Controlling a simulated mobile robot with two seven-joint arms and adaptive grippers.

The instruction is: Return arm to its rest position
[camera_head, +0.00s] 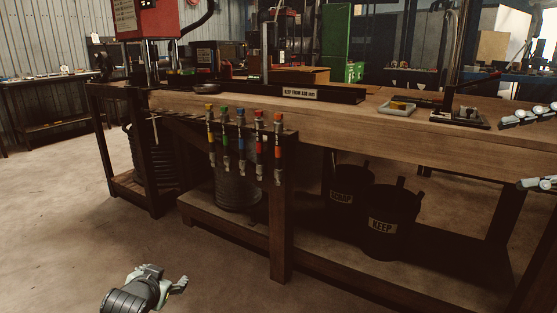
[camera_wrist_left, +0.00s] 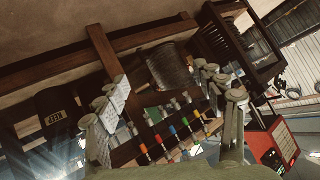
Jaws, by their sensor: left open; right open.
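My left gripper (camera_head: 168,276) is low at the bottom left of the head view, over the floor and apart from the bench. In the left wrist view its fingers (camera_wrist_left: 158,78) are spread with nothing between them; the bench and the hanging coloured tools lie beyond. My right gripper (camera_head: 514,154) shows only partly at the right edge of the head view, by the bench's right part. Its two fingers are wide apart, with nothing seen between them; the rest of that arm is out of view.
A wooden workbench (camera_head: 400,133) crosses the view. Several colour-banded tools (camera_head: 242,145) hang at its front, also in the wrist view (camera_wrist_left: 171,131). Bins marked SCRAP (camera_head: 343,198) and KEEP (camera_head: 385,226) stand on its lower shelf. A red machine (camera_head: 146,18) is back left. Floor at left is clear.

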